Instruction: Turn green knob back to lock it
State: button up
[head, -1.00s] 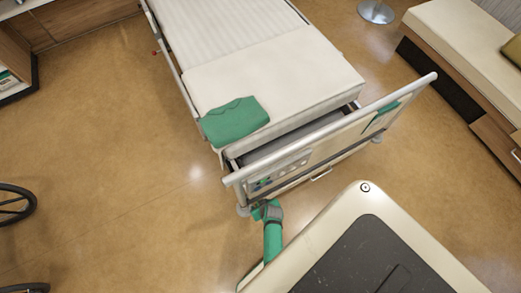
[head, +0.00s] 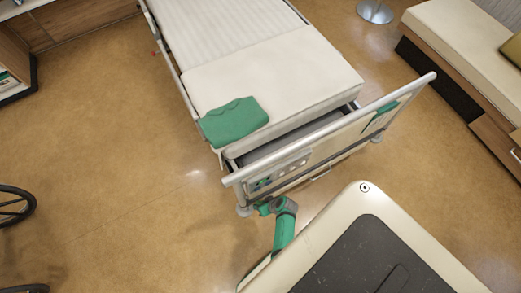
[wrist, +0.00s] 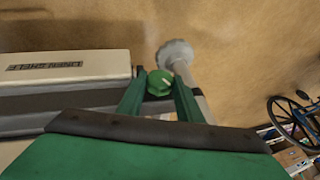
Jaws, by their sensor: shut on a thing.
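The green knob (wrist: 159,83) shows in the wrist view as a round green dial with a pale line on its face. My gripper (wrist: 158,86) has one green finger on each side of it and is shut on it. In the head view my gripper (head: 263,207) is low at the left end of the bed's footboard (head: 325,147), and its fingertips are too small to make out. The knob cannot be told apart there from the green marks on the control panel (head: 277,174).
A green folded cloth (head: 234,122) lies on the bed (head: 270,75). A wheelchair (head: 14,205) stands at the far left, and a sofa (head: 475,50) at the right. Floor left of the bed is clear. A pale round bumper (wrist: 174,52) sits just beyond the knob.

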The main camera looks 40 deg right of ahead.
jog(key=y, duration=0.1)
jog(key=t+y, duration=0.1)
jog(key=y, duration=0.1)
jog(key=shift+d+f+m, duration=0.1)
jog(key=shift+d+m, duration=0.1)
jog(key=shift+m, duration=0.1)
jog(key=shift+y, duration=0.9)
jog(key=shift+s+f+m+t+y, duration=0.2)
jog(key=shift+m+t+y, duration=0.1)
jog(key=shift+y, duration=0.1)
jog(key=o, duration=1)
jog(key=shift+w, duration=0.1)
jog(key=shift+d, duration=0.15)
jog(key=v, duration=1)
jog(key=shift+s+d+r, duration=0.1)
jog(key=shift+s+r, duration=0.2)
